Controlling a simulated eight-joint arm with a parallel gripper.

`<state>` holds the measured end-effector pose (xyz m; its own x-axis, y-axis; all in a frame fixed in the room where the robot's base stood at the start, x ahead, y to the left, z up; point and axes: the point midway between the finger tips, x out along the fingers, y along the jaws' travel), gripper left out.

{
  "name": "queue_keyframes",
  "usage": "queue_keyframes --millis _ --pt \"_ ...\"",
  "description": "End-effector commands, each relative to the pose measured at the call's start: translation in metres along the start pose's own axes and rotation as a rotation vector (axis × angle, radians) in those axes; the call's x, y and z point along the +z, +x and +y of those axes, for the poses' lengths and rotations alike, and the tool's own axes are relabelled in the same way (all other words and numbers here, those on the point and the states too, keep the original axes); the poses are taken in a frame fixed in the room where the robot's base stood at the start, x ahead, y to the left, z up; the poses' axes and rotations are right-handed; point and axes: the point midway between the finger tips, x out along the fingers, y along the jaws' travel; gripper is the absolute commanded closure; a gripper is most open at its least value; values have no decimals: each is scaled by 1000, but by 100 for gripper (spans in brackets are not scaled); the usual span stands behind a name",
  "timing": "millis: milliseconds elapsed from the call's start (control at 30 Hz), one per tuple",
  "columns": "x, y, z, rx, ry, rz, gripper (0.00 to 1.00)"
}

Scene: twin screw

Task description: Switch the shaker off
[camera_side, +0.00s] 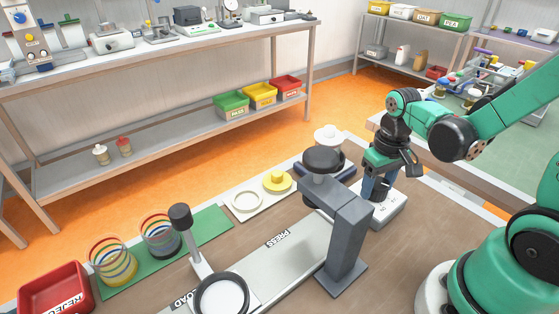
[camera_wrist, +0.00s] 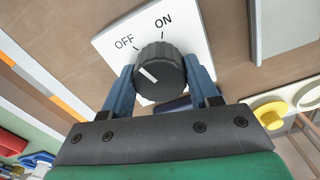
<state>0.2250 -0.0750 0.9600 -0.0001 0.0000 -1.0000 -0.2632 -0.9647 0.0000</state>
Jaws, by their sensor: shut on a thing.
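A black ribbed knob (camera_wrist: 160,70) stands on a white panel (camera_wrist: 193,42) marked OFF and ON in the wrist view. Its white pointer line is tilted to the upper left, on the OFF side and away from the ON mark. My gripper (camera_wrist: 160,82) is shut on the knob, with one blue finger against each side. In the side view my gripper (camera_side: 376,192) points down over the white switch box (camera_side: 390,210), and the fingers hide the knob there.
A grey press frame (camera_side: 347,235) stands just left of the box. A yellow part (camera_side: 277,181) and a white ring (camera_side: 247,200) lie on a pale strip. Spring-like coils stand on a green mat (camera_side: 205,230), and a red reject bin (camera_side: 55,290) is at the lower left.

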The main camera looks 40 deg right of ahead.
Motion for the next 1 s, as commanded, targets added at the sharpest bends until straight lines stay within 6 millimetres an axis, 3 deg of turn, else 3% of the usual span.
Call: queue_keyframes --millis 400,967,1000 --pt "0 0 0 0 -190 -1 98" --pt "0 0 0 1 -218 0 98" --pt "0 0 0 1 -218 0 34"
